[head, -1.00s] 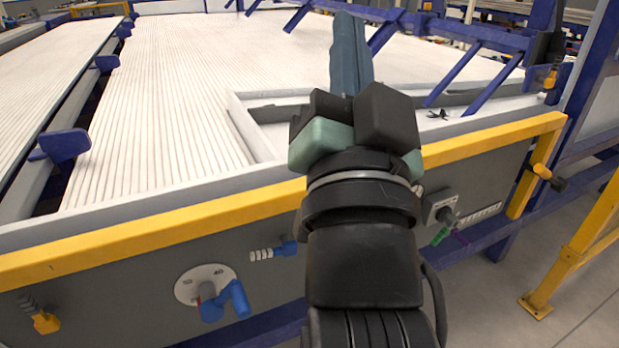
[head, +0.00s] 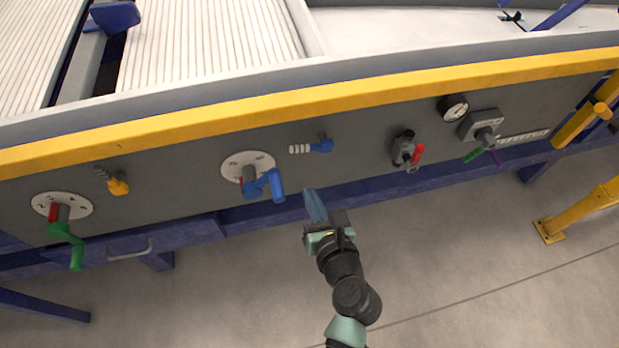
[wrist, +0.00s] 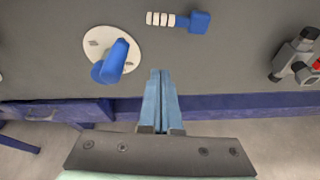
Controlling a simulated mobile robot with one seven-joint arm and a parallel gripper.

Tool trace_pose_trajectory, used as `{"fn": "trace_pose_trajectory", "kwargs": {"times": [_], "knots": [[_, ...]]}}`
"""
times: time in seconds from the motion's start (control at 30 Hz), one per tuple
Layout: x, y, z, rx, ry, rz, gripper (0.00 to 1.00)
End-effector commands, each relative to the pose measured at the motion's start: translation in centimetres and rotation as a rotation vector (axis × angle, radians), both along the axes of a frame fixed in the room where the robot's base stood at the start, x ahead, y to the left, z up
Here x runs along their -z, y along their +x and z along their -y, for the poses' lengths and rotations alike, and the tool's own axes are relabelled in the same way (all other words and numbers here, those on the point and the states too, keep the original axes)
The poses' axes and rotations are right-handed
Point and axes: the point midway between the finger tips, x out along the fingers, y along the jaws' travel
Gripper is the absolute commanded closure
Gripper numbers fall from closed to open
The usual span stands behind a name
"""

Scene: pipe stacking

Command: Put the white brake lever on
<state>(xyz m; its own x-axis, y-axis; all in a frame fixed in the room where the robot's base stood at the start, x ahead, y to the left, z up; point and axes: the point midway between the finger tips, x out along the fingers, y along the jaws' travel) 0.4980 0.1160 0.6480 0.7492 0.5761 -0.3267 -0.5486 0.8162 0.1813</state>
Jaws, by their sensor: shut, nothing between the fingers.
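A small lever with a white ribbed handle (head: 299,149) and a blue base sits on the grey front panel, below the yellow rail. Its white handle points left. In the wrist view the white handle (wrist: 160,19) is near the top edge, above the fingertips. My gripper (head: 307,192) is in front of the panel, lower than this lever and apart from it. Its two blue fingers (wrist: 161,74) are together with nothing between them.
A blue crank on a white disc (head: 245,163) is close to the left of my fingers. A green crank (head: 72,240) and a yellow lever (head: 117,186) are farther left. A red-handled valve (head: 416,156) and a gauge (head: 453,107) are to the right.

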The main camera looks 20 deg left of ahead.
Motion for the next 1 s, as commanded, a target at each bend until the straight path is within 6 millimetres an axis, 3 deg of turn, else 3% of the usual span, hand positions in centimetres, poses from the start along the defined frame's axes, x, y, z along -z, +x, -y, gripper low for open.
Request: {"fn": "trace_pose_trajectory", "kwargs": {"times": [0.43,0.5,0.7,1.0], "knots": [[2.8,6.9,-5.2,-0.003,-0.004,0.008,1.00],[1.0,6.8,-4.8,-0.001,-0.005,0.011,1.00],[-0.9,6.9,-4.5,-0.002,-0.005,0.008,1.00],[-1.3,6.9,-4.4,-0.001,-0.005,0.006,1.00]]}}
